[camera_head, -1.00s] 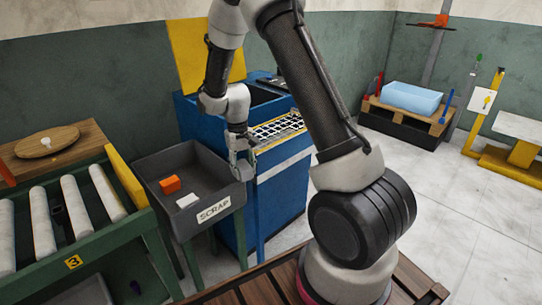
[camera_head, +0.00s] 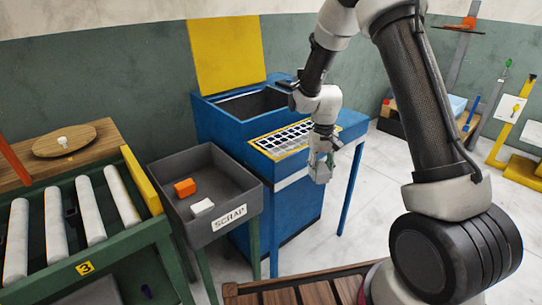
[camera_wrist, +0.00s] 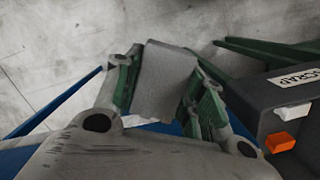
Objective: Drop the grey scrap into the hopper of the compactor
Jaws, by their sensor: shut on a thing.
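My gripper (camera_head: 320,168) is shut on the grey scrap, a flat-faced block (camera_wrist: 165,82) seen between its green-edged fingers in the wrist view. In the head view the scrap is too small to tell clearly from the fingers. The gripper hangs in front of the blue compactor (camera_head: 225,140), near its right front and beside the grid panel. The compactor's yellow lid (camera_head: 228,55) stands upright. Its hopper (camera_head: 258,103) is open at the top, behind and left of my gripper; its floor is hidden.
The dark scrap bin (camera_head: 233,221) stands left of the compactor, holding an orange block (camera_head: 184,188) and a white block (camera_head: 202,207). It also shows in the wrist view (camera_wrist: 285,92). A roller conveyor (camera_head: 85,220) is at far left.

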